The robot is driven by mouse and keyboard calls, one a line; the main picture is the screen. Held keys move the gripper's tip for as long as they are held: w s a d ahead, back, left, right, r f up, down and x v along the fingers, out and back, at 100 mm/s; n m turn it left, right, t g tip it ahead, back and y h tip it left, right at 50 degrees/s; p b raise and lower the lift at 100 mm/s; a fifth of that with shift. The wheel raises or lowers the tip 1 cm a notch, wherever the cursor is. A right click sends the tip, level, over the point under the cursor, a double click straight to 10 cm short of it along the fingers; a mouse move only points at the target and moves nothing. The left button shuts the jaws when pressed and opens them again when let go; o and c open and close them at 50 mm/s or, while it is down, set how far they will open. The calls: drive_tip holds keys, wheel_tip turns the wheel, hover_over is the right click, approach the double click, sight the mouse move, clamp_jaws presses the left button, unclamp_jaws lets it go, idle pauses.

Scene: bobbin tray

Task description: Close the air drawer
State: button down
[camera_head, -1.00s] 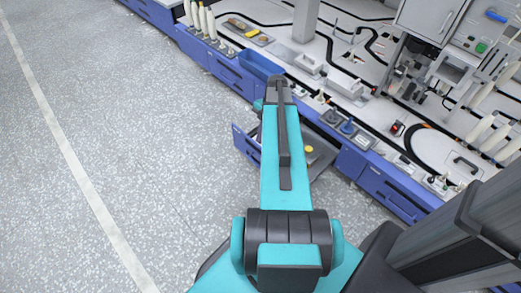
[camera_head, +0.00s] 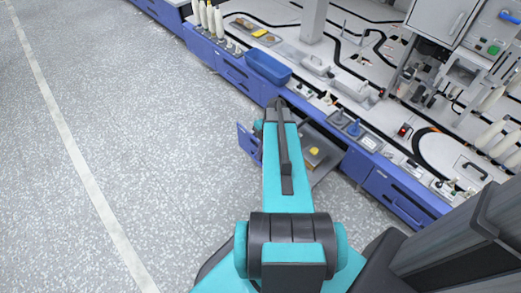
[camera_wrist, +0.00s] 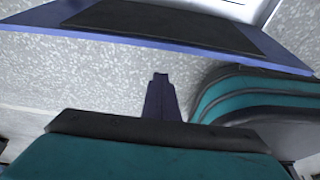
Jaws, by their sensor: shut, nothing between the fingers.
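An open drawer with a blue front (camera_head: 249,143) sticks out from the bench in the head view. Its grey interior (camera_head: 322,176) shows to the right of my arm, with a yellow item inside. My arm covers the middle of the drawer. My gripper is hidden behind the arm in the head view. In the wrist view my gripper (camera_wrist: 160,77) is shut and empty, over the speckled floor. A blue-edged panel with a dark face (camera_wrist: 165,26), apparently the drawer front, lies ahead of the fingertips; a gap of floor shows between them in the picture.
The bench carries a blue bin (camera_head: 268,68), white bobbins (camera_head: 211,20) and small trays near its edge. Other blue drawer fronts (camera_head: 398,194) line the bench. Open floor (camera_head: 130,130) lies to the left.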

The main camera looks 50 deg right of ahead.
drive_tip(key=shift+s+d+r, duration=0.15)
drive_tip(key=shift+d, duration=1.85)
